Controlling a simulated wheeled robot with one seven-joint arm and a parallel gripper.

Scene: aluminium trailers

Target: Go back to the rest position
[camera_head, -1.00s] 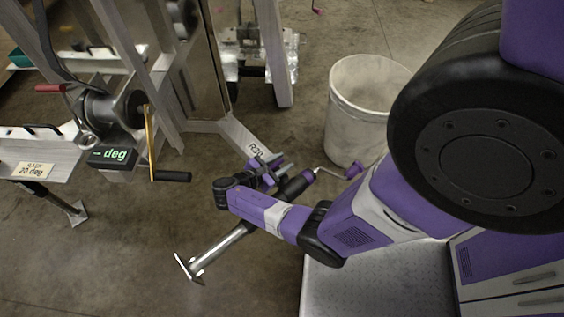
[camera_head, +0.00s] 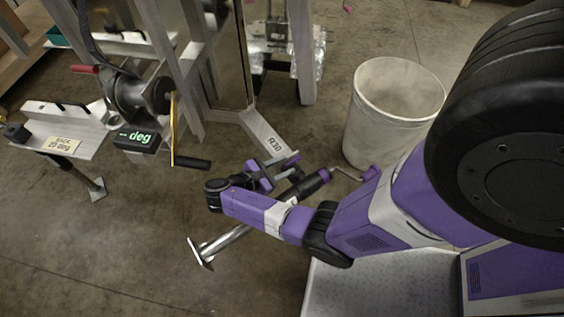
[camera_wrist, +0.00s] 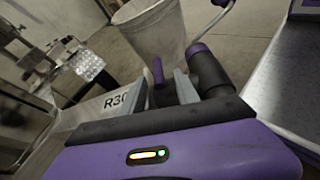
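My gripper (camera_head: 286,166) is in the middle of the head view, at the end of my bent purple arm. My arm hides part of the jack. The jack top (camera_wrist: 208,70) shows right of the fingers in the wrist view.
A frame beam marked R30 (camera_head: 262,135) lies just behind my gripper. A whitish bin (camera_head: 392,115) stands behind my arm. A winch (camera_head: 140,97), a lit display (camera_head: 137,139) and a labelled plate (camera_head: 85,140) are at left. The floor at lower left is mostly clear.

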